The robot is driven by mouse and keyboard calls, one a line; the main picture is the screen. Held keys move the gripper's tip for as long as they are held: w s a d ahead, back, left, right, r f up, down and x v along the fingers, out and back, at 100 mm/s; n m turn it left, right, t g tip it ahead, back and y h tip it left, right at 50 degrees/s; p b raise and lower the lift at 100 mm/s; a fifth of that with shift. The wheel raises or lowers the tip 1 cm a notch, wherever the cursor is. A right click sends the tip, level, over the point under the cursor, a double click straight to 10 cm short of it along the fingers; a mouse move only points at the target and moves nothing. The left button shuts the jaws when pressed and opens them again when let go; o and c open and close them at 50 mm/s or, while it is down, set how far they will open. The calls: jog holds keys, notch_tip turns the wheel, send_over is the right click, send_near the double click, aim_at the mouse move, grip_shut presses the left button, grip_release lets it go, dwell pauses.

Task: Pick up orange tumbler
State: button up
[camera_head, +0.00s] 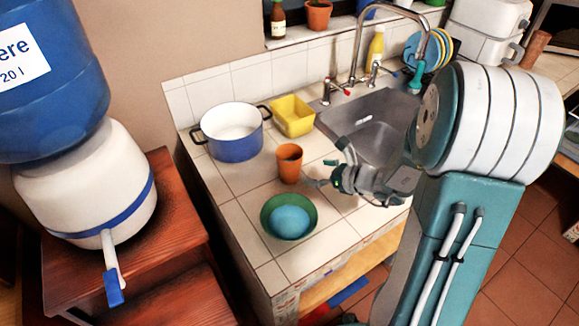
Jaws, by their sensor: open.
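The orange tumbler (288,165) stands upright on the white tiled counter (245,180), between the blue pot and the green bowl. My gripper (322,168) is open just to the right of the tumbler, with its fingers pointing left toward it. One fingertip looks very near the tumbler's lower right side, and I cannot tell whether it touches. Nothing is between the fingers that I can see. My arm covers part of the counter and sink behind the gripper.
A green bowl (267,209) with a blue round thing (290,222) in it stands in front of the tumbler. A blue-and-white pot (236,148) and a yellow container (293,116) stand behind. The sink (365,130) lies behind right. The counter's front left is clear.

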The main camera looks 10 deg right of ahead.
aim_at(289, 166)
jog(key=x, duration=0.9)
jog(key=shift+a, duration=0.3)
jog(key=c, duration=0.9)
